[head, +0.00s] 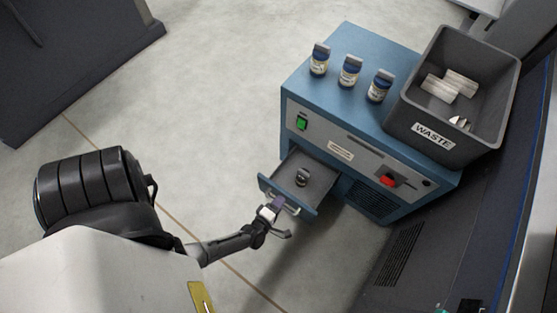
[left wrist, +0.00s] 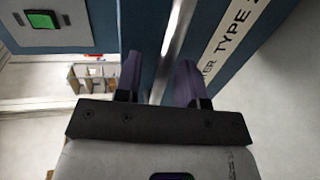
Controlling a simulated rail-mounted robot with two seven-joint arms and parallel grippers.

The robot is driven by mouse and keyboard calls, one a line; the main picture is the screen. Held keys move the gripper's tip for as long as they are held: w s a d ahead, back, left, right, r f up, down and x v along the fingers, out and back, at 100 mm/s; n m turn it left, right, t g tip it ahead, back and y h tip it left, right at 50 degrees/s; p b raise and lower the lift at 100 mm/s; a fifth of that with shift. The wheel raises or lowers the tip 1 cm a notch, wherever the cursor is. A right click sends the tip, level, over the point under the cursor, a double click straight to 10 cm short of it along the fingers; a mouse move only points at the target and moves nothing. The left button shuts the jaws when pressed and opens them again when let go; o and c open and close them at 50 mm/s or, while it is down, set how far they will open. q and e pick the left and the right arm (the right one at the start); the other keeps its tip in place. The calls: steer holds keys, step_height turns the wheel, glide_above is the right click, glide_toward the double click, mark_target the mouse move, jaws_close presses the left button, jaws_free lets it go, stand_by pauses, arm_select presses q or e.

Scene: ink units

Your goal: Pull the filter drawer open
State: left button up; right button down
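The filter drawer (head: 318,169) stands pulled out from the front of the blue unit (head: 296,92), and a small dark-capped item (head: 302,177) sits inside it. The drawer has a light metal handle (head: 290,208) on its front; in the left wrist view the handle (left wrist: 178,35) is a bright bar. My left gripper (head: 279,208) is at the drawer front. In the left wrist view its purple fingers (left wrist: 159,75) are on either side of the bar, with gaps visible, so it looks open around the handle. My right gripper is not in view.
Several blue-labelled jars (head: 349,72) stand on top of the unit. A grey WASTE bin (head: 415,110) with pale scraps is at its right. The front panel has a green switch (head: 302,121) and a red knob (head: 387,181). Floor left of the drawer is clear.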

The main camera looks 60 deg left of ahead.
arm_select(q)
steer(key=p+v, duration=0.4)
steer(key=v, duration=0.9)
steer(key=shift+s+d, duration=0.15)
steer(key=shift+s, duration=0.25)
steer(key=shift+r, duration=0.1)
